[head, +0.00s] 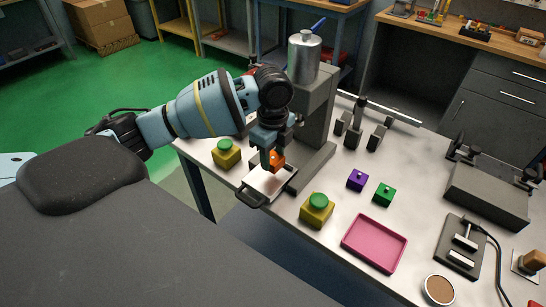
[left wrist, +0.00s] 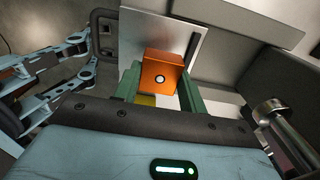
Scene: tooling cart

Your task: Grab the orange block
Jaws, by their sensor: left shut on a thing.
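The orange block (head: 277,160) is between the fingers of my left gripper (head: 270,160), just above a pale plate with a dark handle (head: 266,183) at the base of the press. I cannot tell whether the block touches the plate. My right gripper is not in view.
The grey press (head: 318,110) with a metal cylinder stands right behind the gripper. Yellow boxes with green buttons (head: 317,210) (head: 226,154) flank it. A purple block (head: 357,180), a green block (head: 384,195) and a pink tray (head: 374,243) lie to the right.

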